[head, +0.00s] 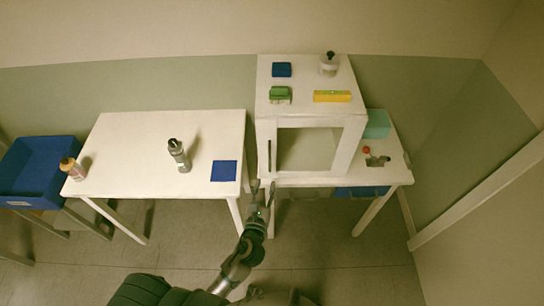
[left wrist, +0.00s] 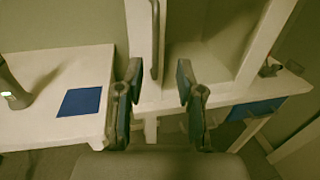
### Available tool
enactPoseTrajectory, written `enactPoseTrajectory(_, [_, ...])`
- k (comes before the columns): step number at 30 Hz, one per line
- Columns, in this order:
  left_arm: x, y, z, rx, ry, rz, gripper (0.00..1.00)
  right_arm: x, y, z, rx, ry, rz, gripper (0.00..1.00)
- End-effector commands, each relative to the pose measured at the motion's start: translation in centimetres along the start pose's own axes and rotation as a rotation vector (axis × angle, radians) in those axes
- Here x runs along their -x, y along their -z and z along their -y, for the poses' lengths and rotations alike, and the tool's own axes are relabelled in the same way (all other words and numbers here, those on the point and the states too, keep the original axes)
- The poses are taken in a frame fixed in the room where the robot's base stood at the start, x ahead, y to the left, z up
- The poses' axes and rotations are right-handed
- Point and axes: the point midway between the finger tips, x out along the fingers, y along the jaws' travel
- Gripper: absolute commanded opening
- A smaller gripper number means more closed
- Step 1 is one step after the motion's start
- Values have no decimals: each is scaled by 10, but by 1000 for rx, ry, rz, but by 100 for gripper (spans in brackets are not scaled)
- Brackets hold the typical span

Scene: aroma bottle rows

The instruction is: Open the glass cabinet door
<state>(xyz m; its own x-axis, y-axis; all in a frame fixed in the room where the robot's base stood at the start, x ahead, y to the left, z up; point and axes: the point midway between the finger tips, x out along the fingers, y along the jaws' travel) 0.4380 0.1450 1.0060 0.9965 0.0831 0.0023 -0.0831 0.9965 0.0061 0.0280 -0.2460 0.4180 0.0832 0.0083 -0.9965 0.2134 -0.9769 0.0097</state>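The white cabinet (head: 300,111) stands on a white table at the centre right. Its front door has a white frame around a clear pane (head: 306,150) and looks closed. A dark vertical handle (head: 269,156) is on the door's left side; it also shows in the left wrist view (left wrist: 154,42). My left gripper (head: 263,188) is open and empty, below and in front of the handle. In the left wrist view the two fingers (left wrist: 157,92) are spread, with the handle's lower end beyond and between them. My right gripper is not in view.
On the cabinet top are a blue box (head: 281,69), a green item (head: 280,94), a yellow box (head: 332,96) and a bottle (head: 328,66). The left table (head: 130,140) holds bottles and a blue square (head: 224,171). A blue bin (head: 40,155) stands far left.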

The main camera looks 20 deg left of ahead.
Motion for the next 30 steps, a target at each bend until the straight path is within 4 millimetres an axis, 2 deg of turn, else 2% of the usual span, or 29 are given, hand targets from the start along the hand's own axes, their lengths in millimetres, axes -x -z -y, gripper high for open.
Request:
enactPoseTrajectory(3, [-31, -2, -1, 2, -1, 3, 37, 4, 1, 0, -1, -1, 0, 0])
enactPoseTrajectory(9, [-77, -1, -1, 3, -1, 1, 37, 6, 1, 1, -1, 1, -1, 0])
enactPoseTrajectory(15, [-109, 0, 0, 2, 0, -1, 37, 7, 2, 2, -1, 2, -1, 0])
enactPoseTrajectory(21, [-120, 0, 1, 3, 0, -1, 37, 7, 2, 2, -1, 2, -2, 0])
enactPoseTrajectory(28, [-121, 1, 0, 3, 0, -2, 37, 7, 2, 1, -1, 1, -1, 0])
enactPoseTrajectory(29, [-121, 1, 0, 3, 0, -2, 34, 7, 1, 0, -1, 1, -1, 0])
enactPoseTrajectory(30, [-121, 1, -1, 4, 0, -2, 24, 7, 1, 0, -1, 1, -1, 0])
